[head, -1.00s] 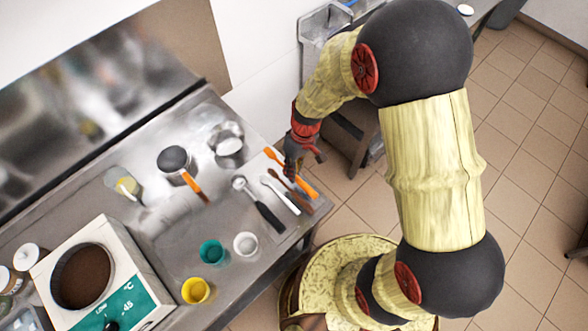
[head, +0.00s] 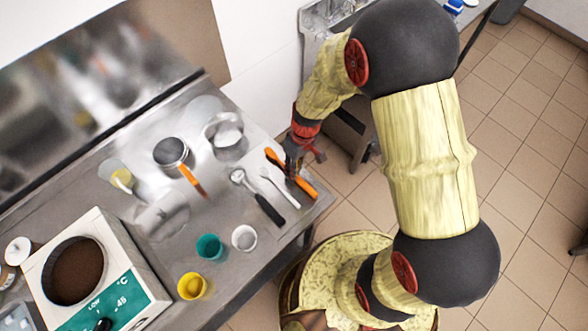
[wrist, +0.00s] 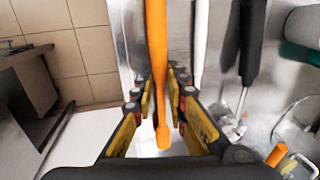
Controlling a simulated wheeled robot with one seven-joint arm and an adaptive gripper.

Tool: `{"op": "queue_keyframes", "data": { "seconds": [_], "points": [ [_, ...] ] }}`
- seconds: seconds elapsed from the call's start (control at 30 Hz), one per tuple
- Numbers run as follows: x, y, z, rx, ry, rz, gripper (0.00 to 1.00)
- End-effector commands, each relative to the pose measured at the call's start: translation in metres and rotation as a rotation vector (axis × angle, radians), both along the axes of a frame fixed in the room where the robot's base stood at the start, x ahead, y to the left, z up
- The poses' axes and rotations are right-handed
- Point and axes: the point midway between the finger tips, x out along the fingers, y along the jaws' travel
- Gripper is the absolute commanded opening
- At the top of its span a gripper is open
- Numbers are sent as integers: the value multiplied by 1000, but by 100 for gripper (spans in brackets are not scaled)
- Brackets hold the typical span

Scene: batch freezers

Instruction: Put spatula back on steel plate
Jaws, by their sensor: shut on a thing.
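The orange spatula (head: 304,187) is at the right end of the steel counter, partly hidden by my gripper (head: 294,164). In the wrist view the long orange spatula (wrist: 157,40) runs between the two fingers of my gripper (wrist: 160,92), which are shut on it. I cannot tell whether it rests on the steel or is slightly above it. The steel surface (head: 225,205) carries the other tools. No separate steel plate can be told apart from the counter.
A white-handled tool (head: 281,190) and a black-handled scoop (head: 268,208) lie close left of the spatula. A pot with an orange handle (head: 172,153), a teal cup (head: 210,247), a white cup (head: 244,238) and a yellow cup (head: 192,286) stand further left. The counter's edge is near.

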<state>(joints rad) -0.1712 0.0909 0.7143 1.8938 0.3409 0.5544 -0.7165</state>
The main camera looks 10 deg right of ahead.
Motion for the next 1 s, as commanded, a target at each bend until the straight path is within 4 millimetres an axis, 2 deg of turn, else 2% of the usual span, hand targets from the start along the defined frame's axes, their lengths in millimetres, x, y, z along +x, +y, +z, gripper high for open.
{"op": "queue_keyframes", "data": {
  "seconds": [0.67, 0.7, 1.0],
  "points": [
    [0, 0, -12, 0, 0, 0, 0],
    [0, 0, -12, 0, 0, 0, 16],
    [0, 0, -11, 0, 0, 0, 33]
  ]
}}
